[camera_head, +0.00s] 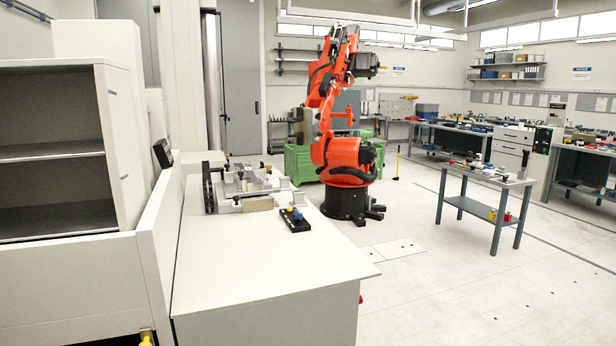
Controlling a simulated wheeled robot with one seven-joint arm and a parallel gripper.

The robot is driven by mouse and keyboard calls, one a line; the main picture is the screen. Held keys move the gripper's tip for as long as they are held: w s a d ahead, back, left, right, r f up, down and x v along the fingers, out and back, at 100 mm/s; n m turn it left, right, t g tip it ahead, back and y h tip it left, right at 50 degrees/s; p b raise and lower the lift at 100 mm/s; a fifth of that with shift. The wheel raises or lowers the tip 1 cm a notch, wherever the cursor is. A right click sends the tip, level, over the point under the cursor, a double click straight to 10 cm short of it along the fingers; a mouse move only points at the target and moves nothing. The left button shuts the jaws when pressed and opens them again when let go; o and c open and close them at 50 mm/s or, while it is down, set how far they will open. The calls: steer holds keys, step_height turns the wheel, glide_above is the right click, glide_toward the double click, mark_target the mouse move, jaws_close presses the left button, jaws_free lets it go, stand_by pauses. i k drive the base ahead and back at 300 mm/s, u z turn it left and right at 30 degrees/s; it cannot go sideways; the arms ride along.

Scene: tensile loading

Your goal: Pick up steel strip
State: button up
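I cannot make out a steel strip for certain in the head view. A small black block with blue and yellow parts (294,219) sits on the bench just right of and nearer than the fixture. Any strip lying among the fixture's parts is too small to tell. My gripper is not in view.
The front of the white bench (250,260) is bare. A white shelf cabinet (60,150) stands at the left. An orange industrial robot arm (343,155) stands behind the bench. A grey table (490,178) with small items stands at the right. The floor between is open.

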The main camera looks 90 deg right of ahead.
mark_target(255, 181)
steer(key=z, duration=4.15)
steer(key=i, duration=3.95)
steer(key=u, duration=1.95)
steer(key=i, duration=0.85)
steer(key=z, duration=0.05)
